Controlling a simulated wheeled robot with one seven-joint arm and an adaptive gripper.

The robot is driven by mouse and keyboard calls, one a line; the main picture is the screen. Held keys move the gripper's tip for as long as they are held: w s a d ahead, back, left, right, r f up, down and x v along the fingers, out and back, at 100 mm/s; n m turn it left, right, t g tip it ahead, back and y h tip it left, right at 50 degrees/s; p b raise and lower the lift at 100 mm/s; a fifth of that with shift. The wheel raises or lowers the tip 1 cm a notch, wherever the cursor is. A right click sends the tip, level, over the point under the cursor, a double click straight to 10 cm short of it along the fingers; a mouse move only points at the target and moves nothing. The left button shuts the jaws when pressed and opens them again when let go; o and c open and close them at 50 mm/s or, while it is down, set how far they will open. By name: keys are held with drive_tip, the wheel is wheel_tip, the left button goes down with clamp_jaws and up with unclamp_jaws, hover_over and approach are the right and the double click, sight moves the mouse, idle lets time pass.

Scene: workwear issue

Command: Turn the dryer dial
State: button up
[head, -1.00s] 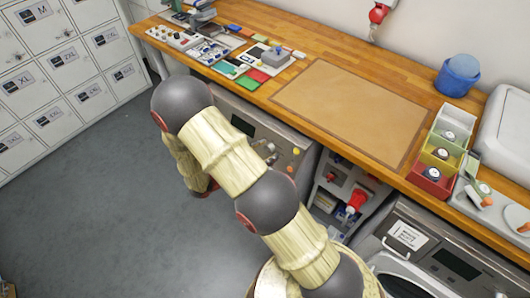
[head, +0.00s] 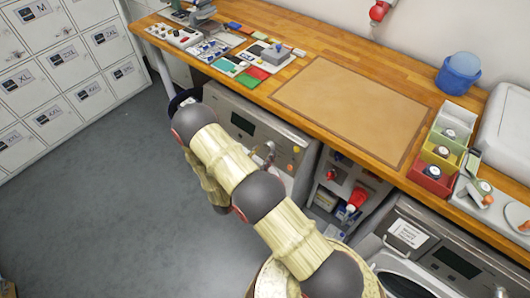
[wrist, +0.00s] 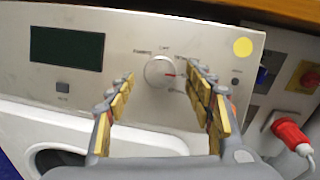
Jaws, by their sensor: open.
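The dryer (head: 243,112) stands under the wooden worktop, with its front panel partly behind my arm in the head view. In the wrist view its pale panel (wrist: 120,52) carries a round white dial (wrist: 158,71). A red mark on the dial points right. My gripper (wrist: 160,75) is open and empty. One finger shows on each side of the dial, with the tips level with it in the picture. I cannot tell whether either finger touches it. In the head view the gripper is mostly hidden by my arm.
A dark display (wrist: 66,48) lies left of the dial and a yellow disc (wrist: 243,47) to its upper right. A red plug (wrist: 290,132) sticks out at the right. The worktop (head: 310,62) edge overhangs the panel. The floor (head: 110,220) at left is clear.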

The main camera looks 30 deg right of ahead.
drive_tip(key=shift+x, duration=0.8)
drive_tip(key=c, duration=0.3)
drive_tip(key=c, duration=0.8)
drive_tip(key=shift+c, duration=0.3)
